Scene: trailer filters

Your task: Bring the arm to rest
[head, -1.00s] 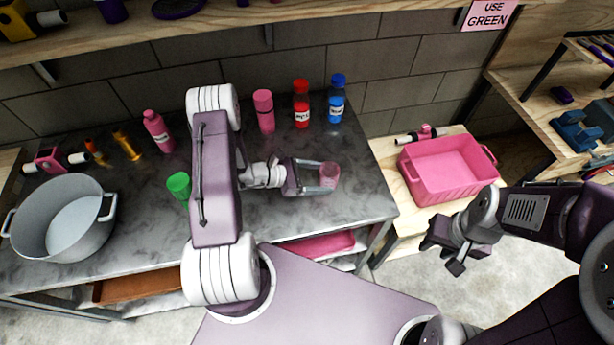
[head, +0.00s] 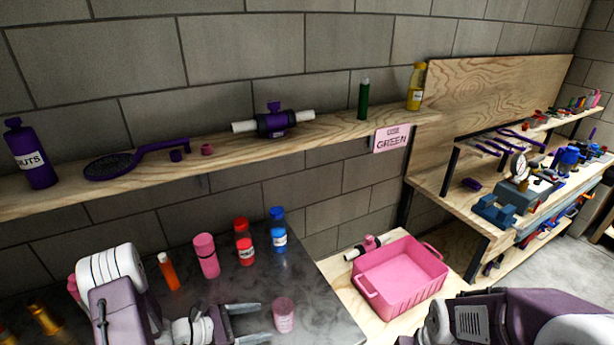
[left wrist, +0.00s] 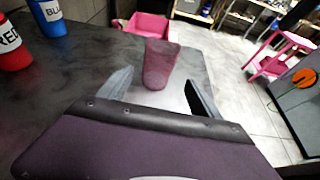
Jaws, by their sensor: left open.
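My left gripper (head: 262,323) is open, low over the dark worktop (head: 318,318). Its two fingers point right toward a translucent pink cup (head: 284,316), which stands upright just past the fingertips, with a small gap. In the left wrist view, the cup (left wrist: 161,64) shows beyond and between the spread fingers of my left gripper (left wrist: 158,88), and nothing is held. Part of my right arm shows at the lower right of the head view, but its gripper is out of the picture.
A pink bin (head: 402,276) sits on a wooden table to the right. A shelf (head: 330,131) with several items runs above.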

